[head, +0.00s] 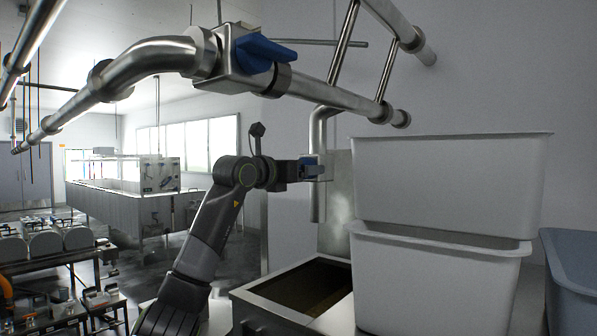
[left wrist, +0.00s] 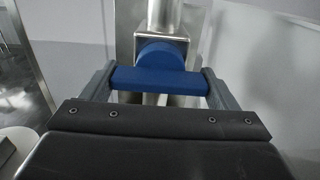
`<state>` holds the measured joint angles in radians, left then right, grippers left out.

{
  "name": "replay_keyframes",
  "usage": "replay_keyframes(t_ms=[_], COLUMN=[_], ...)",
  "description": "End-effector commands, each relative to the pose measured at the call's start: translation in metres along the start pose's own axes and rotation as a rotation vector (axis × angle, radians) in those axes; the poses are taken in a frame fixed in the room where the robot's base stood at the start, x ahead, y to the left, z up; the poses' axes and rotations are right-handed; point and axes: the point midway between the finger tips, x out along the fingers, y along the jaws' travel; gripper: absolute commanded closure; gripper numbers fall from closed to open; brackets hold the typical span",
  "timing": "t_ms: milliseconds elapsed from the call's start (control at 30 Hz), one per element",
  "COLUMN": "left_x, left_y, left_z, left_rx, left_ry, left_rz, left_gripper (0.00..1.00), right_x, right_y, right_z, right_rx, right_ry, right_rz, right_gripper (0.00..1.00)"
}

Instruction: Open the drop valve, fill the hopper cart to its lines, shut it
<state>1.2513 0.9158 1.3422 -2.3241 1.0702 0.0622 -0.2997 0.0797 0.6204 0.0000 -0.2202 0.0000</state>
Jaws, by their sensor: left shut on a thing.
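The drop valve's blue handle (left wrist: 160,80) lies crosswise between the fingers of my left gripper (left wrist: 160,88) in the left wrist view, and the gripper is shut on it. In the head view my left gripper (head: 308,170) is at the valve on the vertical drop pipe (head: 318,208). An open-topped metal bin, seemingly the hopper cart (head: 262,306), stands below the pipe. Its inside looks dark brown; I cannot make out fill lines or a level. No stream shows below the pipe's end. My right gripper is out of view.
Two stacked white tubs (head: 450,185) stand close on the right, with a grey-blue tub (head: 570,270) beyond. Overhead pipes carry another blue-handled valve (head: 262,50). Benches with equipment (head: 60,250) stand at the left. Open floor shows behind my left arm.

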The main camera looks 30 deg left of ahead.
Motion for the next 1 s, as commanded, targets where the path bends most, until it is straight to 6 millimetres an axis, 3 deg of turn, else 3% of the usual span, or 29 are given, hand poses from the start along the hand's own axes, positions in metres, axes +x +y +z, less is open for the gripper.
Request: replay_keyframes(t_ms=[67,100,200,567,767,1000], left_x=[0.0,0.0,0.0,-0.007,-0.043,-0.102], left_y=[0.0,0.0,0.0,0.0,0.001,0.001], left_z=[0.0,0.0,0.0,-0.002,-0.005,-0.005], left_rx=[-0.006,-0.006,-0.005,-0.001,0.003,0.002], left_ry=[-0.001,-0.001,0.0,-0.001,-0.004,-0.004], left_rz=[-0.002,-0.002,-0.001,0.0,0.002,0.003], left_gripper=[0.41,0.14,0.01,0.0,0.0,0.0], right_x=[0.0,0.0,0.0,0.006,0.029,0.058], right_y=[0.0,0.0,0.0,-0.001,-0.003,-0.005], right_z=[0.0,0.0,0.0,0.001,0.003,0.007], right_rx=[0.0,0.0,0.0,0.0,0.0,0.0], right_ry=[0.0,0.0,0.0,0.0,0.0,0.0], right_rz=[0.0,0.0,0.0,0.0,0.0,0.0], right_gripper=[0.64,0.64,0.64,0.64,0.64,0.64])
